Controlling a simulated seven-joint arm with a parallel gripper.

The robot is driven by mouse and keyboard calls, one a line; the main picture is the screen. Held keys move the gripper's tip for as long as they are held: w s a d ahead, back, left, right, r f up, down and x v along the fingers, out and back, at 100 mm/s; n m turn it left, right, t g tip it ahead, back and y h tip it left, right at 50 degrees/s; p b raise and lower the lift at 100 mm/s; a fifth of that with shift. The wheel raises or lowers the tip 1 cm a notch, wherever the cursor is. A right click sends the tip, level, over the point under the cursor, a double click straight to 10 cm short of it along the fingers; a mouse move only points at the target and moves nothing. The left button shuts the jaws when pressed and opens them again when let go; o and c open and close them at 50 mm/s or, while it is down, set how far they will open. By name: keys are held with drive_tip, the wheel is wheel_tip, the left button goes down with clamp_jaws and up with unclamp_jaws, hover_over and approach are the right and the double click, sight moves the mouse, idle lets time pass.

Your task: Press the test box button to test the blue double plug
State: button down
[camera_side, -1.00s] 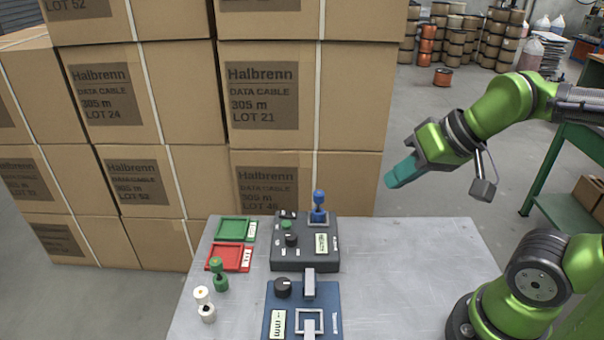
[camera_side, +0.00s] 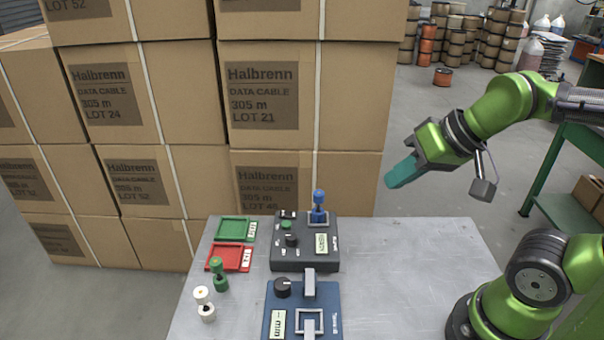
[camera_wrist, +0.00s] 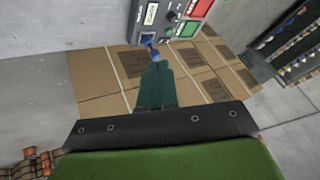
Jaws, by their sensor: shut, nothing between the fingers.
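The dark grey test box (camera_side: 300,262) stands on the table, with a green button (camera_side: 286,225), a black knob (camera_side: 291,240) and a small lit display (camera_side: 321,243). The blue double plug (camera_side: 319,206) stands upright in the square socket at the box's back right corner. In the wrist view the blue plug (camera_wrist: 153,52) shows just beyond the fingertips, and the green button (camera_wrist: 190,7) lies up and right of it. My gripper (camera_side: 389,182) has teal fingers, shut and empty, raised in the air to the right of the box and apart from it. It also shows in the wrist view (camera_wrist: 157,66).
A green tray (camera_side: 218,230) and a red tray (camera_side: 213,262) lie left of the box. A green double plug (camera_side: 219,274) and a white one (camera_side: 205,304) stand in front of them. A blue device (camera_side: 330,295) sits nearer. Stacked cartons (camera_side: 310,100) rise behind the table.

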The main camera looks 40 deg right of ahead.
drive_tip(key=n+t+y, duration=0.1)
drive_tip(key=n+y, duration=0.1)
drive_tip(key=n, duration=1.6)
hover_over(290, 225)
wheel_tip(290, 225, down, 9)
drive_tip(key=shift+f, duration=4.4)
